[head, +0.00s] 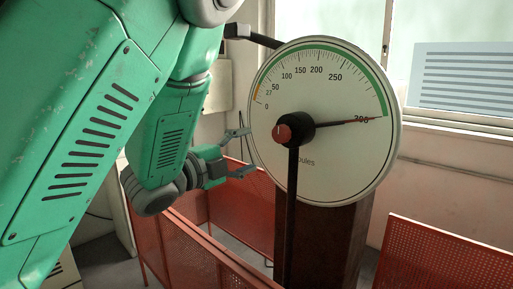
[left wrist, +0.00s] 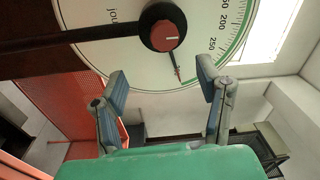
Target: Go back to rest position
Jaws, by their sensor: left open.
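My left gripper (head: 243,152) is open and empty at the left edge of the round dial (head: 335,165) in the head view. In the left wrist view its two fingers (left wrist: 162,80) stand wide apart with nothing between them; the dial (left wrist: 115,65) lies beyond. The dial is white with a green band and a scale in joules. Its needle (head: 335,124) points near 300. A dark hub with a red knob (head: 283,133) sits over the dial, and a dark bar (head: 291,220) hangs from it. My right gripper is not in view.
Red perforated guard panels (head: 445,255) stand at the right, and more red panels (head: 190,250) stand below my left gripper. A dark column (head: 340,235) carries the dial. A window (head: 460,80) is behind at the right. My green left arm fills the left side.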

